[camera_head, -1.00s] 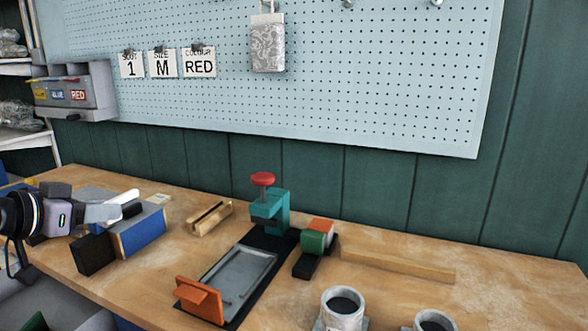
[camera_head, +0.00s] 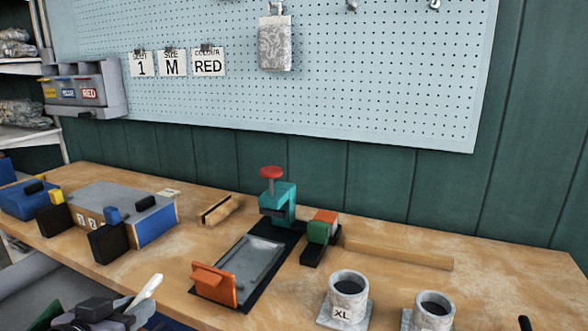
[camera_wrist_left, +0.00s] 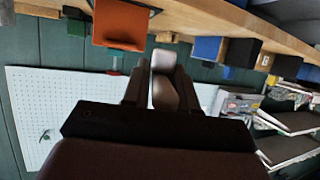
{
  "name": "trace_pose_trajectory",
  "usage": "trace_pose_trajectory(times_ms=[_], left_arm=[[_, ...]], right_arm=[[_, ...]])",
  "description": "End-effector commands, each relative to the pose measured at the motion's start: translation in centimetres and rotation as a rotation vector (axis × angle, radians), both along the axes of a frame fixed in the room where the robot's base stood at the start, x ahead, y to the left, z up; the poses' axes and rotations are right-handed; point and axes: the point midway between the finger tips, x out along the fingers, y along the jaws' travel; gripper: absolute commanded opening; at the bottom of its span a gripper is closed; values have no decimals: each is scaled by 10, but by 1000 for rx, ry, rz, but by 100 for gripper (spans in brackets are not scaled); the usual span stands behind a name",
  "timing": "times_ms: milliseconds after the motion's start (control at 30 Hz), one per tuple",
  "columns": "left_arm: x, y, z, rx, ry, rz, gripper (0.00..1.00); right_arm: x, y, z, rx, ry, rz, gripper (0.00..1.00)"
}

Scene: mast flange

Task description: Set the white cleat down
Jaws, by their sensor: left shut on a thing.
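The white cleat (camera_head: 148,287) is in my left gripper (camera_head: 135,305), low at the left of the head view, in front of the bench's near edge. The cleat sticks up and to the right, tilted, out of the jaws. In the left wrist view the cleat (camera_wrist_left: 163,77) sits between the two dark fingers of my left gripper (camera_wrist_left: 160,88), which are shut on it. Its lower part is hidden by the jaws. No surface touches it in view. My right gripper is not clearly seen.
On the bench (camera_head: 165,275) are a grey tray (camera_head: 245,268) with an orange end block (camera_head: 213,285), a teal clamp (camera_head: 282,203), blue and black boxes (camera_head: 108,243) and grey cups (camera_head: 347,290). Bare wood lies between boxes and tray. A small dark tip shows at lower right.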

Motion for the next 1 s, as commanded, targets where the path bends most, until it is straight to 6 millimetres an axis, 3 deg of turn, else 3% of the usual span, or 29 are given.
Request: trace_pose_trajectory(times_ms=[333,467,533,700,1000], left_arm=[[-50,-43,-60,-6,8,127,0],[-47,-41,-56,-8,1,132,0],[-47,-40,-37,2,-3,128,0],[-47,-40,-21,5,-2,127,0],[-47,-40,-19,4,-1,126,0]], right_arm=[[0,-1,0,-2,1,1,43],[-1,-1,-1,-2,3,1,43],[-2,-1,16,-3,8,1,43],[-1,-1,36,-3,0,2,43],[-1,-1,38,-3,0,2,43]])
